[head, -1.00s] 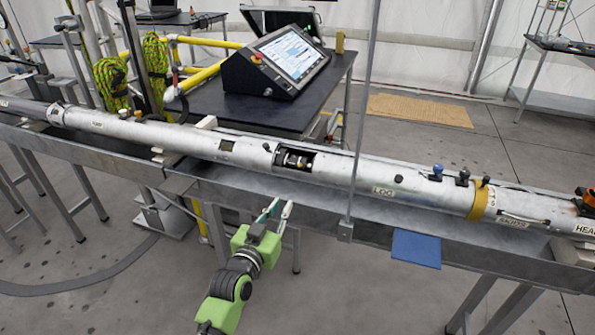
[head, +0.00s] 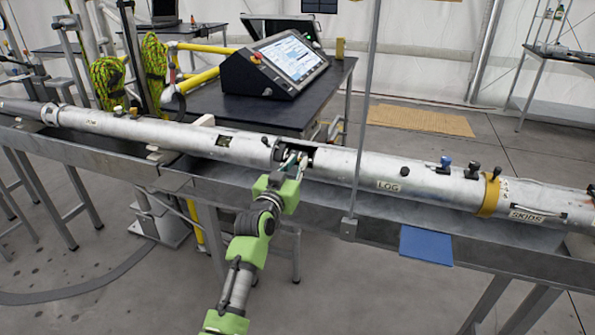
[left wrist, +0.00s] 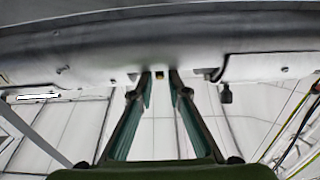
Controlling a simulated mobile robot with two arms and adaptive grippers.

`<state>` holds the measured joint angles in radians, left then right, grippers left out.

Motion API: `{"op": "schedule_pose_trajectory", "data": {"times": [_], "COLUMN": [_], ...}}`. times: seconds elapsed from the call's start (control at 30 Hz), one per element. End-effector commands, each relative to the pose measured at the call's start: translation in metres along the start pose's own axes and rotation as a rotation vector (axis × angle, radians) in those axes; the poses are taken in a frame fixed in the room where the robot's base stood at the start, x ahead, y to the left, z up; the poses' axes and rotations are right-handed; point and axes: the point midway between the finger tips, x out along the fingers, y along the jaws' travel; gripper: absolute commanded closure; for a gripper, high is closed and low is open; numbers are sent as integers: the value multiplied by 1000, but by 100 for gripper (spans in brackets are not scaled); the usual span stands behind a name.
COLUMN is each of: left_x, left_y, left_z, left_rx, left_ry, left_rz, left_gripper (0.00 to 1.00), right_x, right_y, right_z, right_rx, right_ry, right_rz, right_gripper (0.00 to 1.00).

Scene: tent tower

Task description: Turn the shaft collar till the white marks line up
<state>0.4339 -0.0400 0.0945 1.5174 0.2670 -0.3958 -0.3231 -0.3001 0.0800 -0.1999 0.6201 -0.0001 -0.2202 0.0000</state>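A long silver tube lies across the bench, with a dark cut-out window (head: 308,150) in its near side. My left gripper (head: 292,158) reaches up to this window, its fingertips at or just inside the opening. It covers much of what is inside, and I cannot make out the shaft collar or its white marks. In the left wrist view, the two green fingers (left wrist: 160,78) stand apart with a gap between them. I cannot tell whether the fingers touch anything. My right gripper is out of view.
A yellow band (head: 490,194) and small knobs (head: 446,163) are on the tube to the right. A thin upright pole (head: 364,110) stands right of the window. A blue flap (head: 426,246) hangs from the bench front. A control panel (head: 285,60) stands behind.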

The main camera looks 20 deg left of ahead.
Motion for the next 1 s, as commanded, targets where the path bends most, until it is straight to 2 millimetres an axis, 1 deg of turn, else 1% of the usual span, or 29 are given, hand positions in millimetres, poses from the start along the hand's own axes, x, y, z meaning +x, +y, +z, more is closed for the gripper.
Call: {"op": "schedule_pose_trajectory", "data": {"times": [0.03, 0.1, 0.37, 0.4, 0.43, 0.47, 0.67, 0.77, 0.87, 1.0], "left_x": [3, 6, 7, 7, 7, 7, 7, 7, 8, 9], "left_y": [0, 0, 0, 0, 0, 0, 0, 0, 0, 0], "left_z": [1, 0, 0, 0, 0, 0, -1, -2, -5, -11], "left_rx": [-1, 0, 0, 0, 0, 0, 0, 1, 1, 0], "left_ry": [0, 0, -1, -1, -1, -1, -2, -7, -23, -62], "left_rz": [0, 0, 0, 0, 0, 0, 0, 0, 0, 1], "left_gripper": [84, 84, 84, 87, 95, 100, 100, 100, 100, 100], "right_x": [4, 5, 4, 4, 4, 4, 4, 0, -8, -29], "right_y": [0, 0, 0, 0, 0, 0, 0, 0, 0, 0], "right_z": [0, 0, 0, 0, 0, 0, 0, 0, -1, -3], "right_rx": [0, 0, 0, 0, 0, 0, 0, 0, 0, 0], "right_ry": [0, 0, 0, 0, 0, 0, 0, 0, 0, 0], "right_rz": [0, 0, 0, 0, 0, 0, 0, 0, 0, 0], "right_gripper": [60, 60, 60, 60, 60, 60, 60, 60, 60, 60]}}
